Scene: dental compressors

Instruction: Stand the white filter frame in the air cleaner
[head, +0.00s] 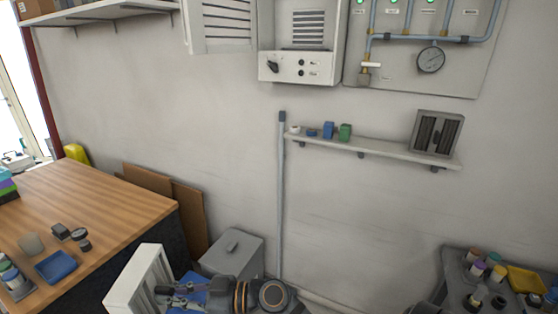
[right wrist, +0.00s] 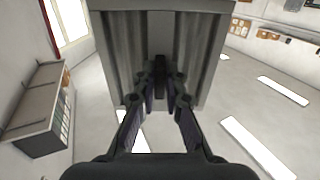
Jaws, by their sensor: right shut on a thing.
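The white filter frame (head: 137,280) is upright and slightly tilted at the bottom left of the head view. My right gripper (head: 165,295) is shut on it. In the right wrist view the fingers (right wrist: 156,85) close on a dark middle part of the frame (right wrist: 206,55), with grey pleats on both sides. The air cleaner appears to be the white wall cabinet (head: 300,68) at the top, with a knob and inner slats; a louvred panel (head: 222,27) stands beside it like an open door. The frame is well below and left of it. My left gripper is not in view.
A wall shelf (head: 375,149) holds small coloured items and a grey frame with dark panels (head: 437,133). A gauge panel (head: 430,60) adjoins the cabinet. A wooden worktop (head: 110,205) lies left. A grey lidded box (head: 232,254) is behind my arm. A cart (head: 455,270) stands right.

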